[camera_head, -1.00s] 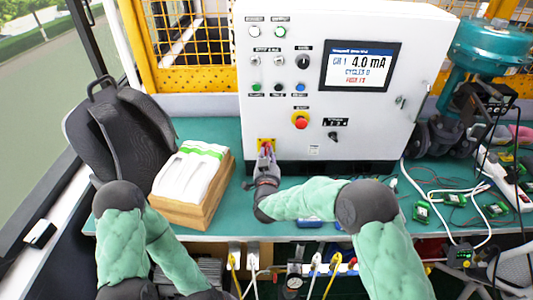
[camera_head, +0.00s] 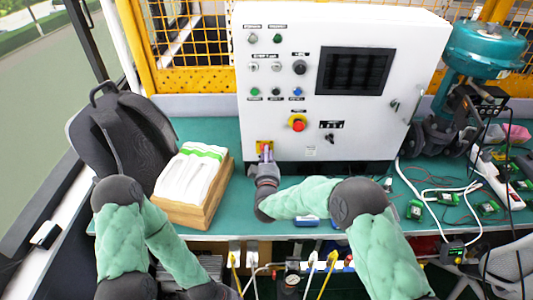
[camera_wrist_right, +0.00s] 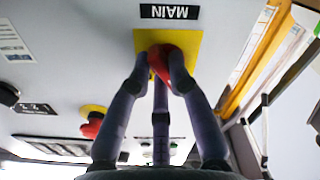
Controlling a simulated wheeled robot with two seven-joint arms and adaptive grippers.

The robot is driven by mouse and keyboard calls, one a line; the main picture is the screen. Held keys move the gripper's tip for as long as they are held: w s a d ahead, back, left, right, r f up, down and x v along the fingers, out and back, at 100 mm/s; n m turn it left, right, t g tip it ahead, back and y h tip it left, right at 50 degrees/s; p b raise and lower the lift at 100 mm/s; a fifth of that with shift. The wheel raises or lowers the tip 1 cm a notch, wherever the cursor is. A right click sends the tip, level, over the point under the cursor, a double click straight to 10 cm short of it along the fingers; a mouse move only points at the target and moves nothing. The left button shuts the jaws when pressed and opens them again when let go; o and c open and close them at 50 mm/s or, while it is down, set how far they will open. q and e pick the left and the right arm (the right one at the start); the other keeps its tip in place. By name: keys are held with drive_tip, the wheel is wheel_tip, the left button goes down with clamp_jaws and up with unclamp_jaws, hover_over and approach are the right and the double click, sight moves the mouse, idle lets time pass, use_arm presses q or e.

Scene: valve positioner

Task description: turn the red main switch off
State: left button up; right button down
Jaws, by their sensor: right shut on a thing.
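The red main switch (camera_wrist_right: 172,65) sits on a yellow plate (camera_wrist_right: 190,42) under a label reading MAIN, shown upside down in the right wrist view. In the head view the yellow plate (camera_head: 264,146) is low on the left of the white control cabinet (camera_head: 404,60). My right gripper (camera_head: 265,156) is at the plate, and its fingers (camera_wrist_right: 161,70) are shut around the red switch handle, partly hiding it. The cabinet's display (camera_head: 353,71) is dark. My left arm comes in at the lower left; its gripper is out of view.
A red emergency button (camera_head: 298,123) is on the cabinet, right of and above the switch. A wooden box (camera_head: 205,210) with white-and-green contents and a black backpack-like item (camera_head: 120,135) stand on the left. Cables and small green boards (camera_head: 450,199) lie on the right.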

drive_tip(key=shift+r+n+p, duration=0.1)
drive_tip(key=shift+n+p, duration=0.25)
drive_tip(key=shift+n, duration=0.75)
drive_tip(key=c, duration=1.1)
unclamp_jaws()
drive_tip(key=shift+c, duration=0.2)
drive_tip(key=s, duration=1.2)
